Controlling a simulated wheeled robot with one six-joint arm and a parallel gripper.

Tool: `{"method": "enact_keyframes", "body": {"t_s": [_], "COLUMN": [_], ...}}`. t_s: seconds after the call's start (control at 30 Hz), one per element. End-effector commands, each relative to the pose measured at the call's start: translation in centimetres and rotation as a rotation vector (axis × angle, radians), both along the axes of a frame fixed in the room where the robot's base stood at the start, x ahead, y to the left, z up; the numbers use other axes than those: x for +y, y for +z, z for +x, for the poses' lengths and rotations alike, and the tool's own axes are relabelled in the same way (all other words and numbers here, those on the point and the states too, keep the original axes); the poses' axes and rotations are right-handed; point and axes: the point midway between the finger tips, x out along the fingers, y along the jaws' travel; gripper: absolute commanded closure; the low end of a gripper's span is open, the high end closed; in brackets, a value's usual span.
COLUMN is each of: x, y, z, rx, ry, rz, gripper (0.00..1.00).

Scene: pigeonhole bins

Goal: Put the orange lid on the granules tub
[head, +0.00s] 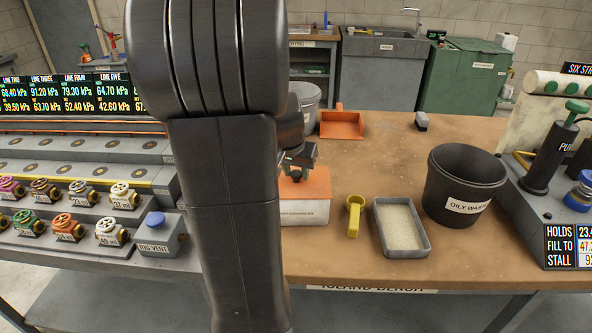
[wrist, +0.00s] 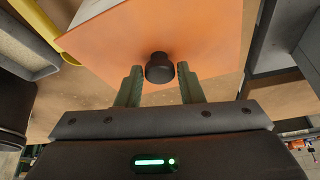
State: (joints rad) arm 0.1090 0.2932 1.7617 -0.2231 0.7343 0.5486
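The orange lid (head: 318,184) is flat with a black knob and lies over the top of the white granules tub (head: 305,213). Its left part is hidden behind my arm, so I cannot tell whether it is fully seated. My gripper (head: 297,165) is just above the knob in the head view. In the wrist view the orange lid (wrist: 205,30) fills the upper middle, and the black knob (wrist: 159,68) is between the two fingers of my gripper (wrist: 160,80). The fingers are apart, with a gap on each side of the knob.
A yellow scoop (head: 354,215) and a grey tray of pale granules (head: 379,222) are right of the tub. Beyond them stand a black oily-waste bucket (head: 460,160) and a pump (head: 548,165). An orange dustpan (head: 342,123) lies behind. Valve racks (head: 75,195) are at left.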

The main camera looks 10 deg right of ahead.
Motion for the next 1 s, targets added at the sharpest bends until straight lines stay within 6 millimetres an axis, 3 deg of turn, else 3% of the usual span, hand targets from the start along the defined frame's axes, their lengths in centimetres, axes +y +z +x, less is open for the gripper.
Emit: {"method": "enact_keyframes", "body": {"t_s": [0.2,0.33,0.67,1.0], "x": [0.0,0.0,0.0,0.4], "y": [0.0,0.0,0.1,2.5], "z": [0.0,0.0,0.0,-0.8], "rx": [0.000,0.000,0.000,-0.001], "ry": [0.000,0.000,0.000,0.000], "rz": [0.000,0.000,0.000,0.000], "gripper": [0.66,0.41,0.41,0.41]}}
